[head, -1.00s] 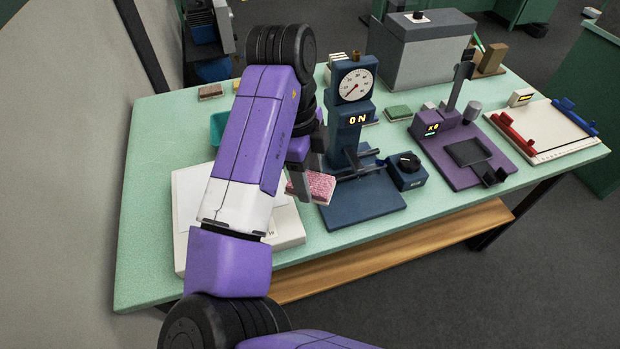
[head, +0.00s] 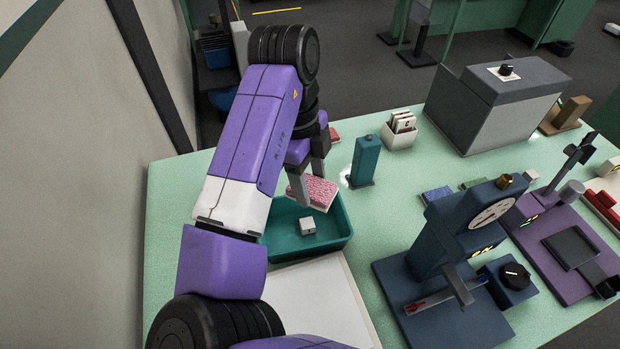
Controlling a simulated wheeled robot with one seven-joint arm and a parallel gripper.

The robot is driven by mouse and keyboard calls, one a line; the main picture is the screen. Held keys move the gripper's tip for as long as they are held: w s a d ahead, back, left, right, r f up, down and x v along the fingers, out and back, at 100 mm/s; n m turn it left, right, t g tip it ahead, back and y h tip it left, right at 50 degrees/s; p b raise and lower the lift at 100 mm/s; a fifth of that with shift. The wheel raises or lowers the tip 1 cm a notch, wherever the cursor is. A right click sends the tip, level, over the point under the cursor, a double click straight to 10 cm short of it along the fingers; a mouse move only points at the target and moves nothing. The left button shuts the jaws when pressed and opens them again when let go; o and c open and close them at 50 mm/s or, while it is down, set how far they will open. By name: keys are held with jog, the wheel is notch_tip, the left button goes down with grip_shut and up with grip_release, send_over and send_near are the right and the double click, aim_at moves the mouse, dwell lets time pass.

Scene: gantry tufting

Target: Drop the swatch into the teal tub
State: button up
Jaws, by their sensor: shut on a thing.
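The swatch (head: 318,191) is a pink, speckled flat piece with a pale underside. My gripper (head: 305,188) is shut on it, holding it slightly tilted at its left side. The teal tub (head: 338,236) stands on the green table below and partly behind my arm. The swatch shows over the tub's far right part, apparently above the rim; the exact height is hard to tell. A small white block (head: 308,226) lies inside the tub. My arm hides the tub's left side.
A white board (head: 315,300) lies in front of the tub. A teal post (head: 365,160) and a white card holder (head: 400,130) stand behind it to the right. A dark blue dial press (head: 450,235) stands right, with a grey box (head: 500,100) at the back.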

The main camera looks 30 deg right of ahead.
jog(key=shift+w+f, duration=0.25)
jog(key=shift+w, duration=0.1)
notch_tip(320, 180, down, 6)
jog(key=b, duration=0.5)
jog(key=shift+r, duration=0.25)
jog(key=o, duration=1.4)
jog(key=shift+w+a+r, duration=0.1)
jog(key=shift+w+r, duration=0.05)
jog(key=shift+r, duration=1.15)
jog(key=shift+w+a+r, duration=0.1)
jog(key=shift+a+r, duration=0.05)
jog(key=shift+r, duration=1.15)
jog(key=shift+w+a+r, duration=0.1)
jog(key=shift+w+r, duration=0.05)
jog(key=shift+r, duration=1.15)
